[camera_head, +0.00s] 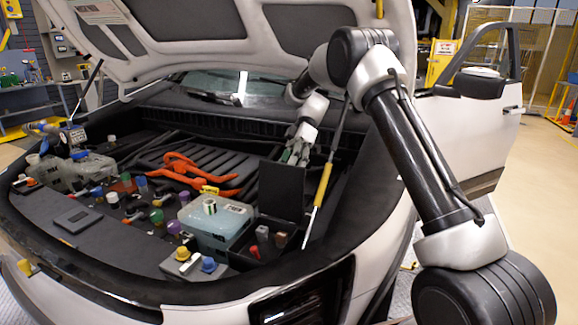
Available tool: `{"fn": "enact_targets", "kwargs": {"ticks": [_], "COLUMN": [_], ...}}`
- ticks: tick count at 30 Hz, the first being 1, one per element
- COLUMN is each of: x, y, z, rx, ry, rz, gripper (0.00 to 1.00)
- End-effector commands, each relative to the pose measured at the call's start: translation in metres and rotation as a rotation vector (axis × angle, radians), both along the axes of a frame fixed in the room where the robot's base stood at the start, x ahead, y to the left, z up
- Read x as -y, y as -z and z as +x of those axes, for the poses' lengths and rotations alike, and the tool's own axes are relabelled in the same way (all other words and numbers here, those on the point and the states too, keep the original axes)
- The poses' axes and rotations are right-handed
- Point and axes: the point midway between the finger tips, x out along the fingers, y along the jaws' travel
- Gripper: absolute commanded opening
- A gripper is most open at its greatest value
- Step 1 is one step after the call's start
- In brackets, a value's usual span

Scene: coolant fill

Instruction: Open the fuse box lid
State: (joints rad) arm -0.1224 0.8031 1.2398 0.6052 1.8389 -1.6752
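The fuse box (284,242) is a black open-topped box at the front right of the engine bay, with small red and grey parts inside. Its black lid (280,190) stands about upright at the box's rear side, so the box is open. My gripper (294,156) is just behind and above the lid's top edge, pointing down. The lid may hide part of the fingertips. The fingers are small here, and I cannot tell how far apart they are or whether they touch the lid.
A pale blue coolant tank (215,226) stands left of the fuse box. A yellow-handled rod (322,188) rises on its right. Orange cables (188,168) and several coloured caps lie further left. The raised hood (215,30) hangs over the bay.

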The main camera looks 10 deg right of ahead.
Motion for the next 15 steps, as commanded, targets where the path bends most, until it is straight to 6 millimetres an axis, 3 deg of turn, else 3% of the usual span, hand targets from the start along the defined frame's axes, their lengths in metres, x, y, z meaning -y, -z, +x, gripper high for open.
{"fn": "enact_targets", "kwargs": {"ticks": [11,15], "x": [-0.002,-0.002], "y": [-0.001,-0.012], "z": [0.001,0.002], "rx": [0.003,0.007], "ry": [0.005,0.005], "rz": [0.003,0.004], "gripper": [0.44,0.44]}}
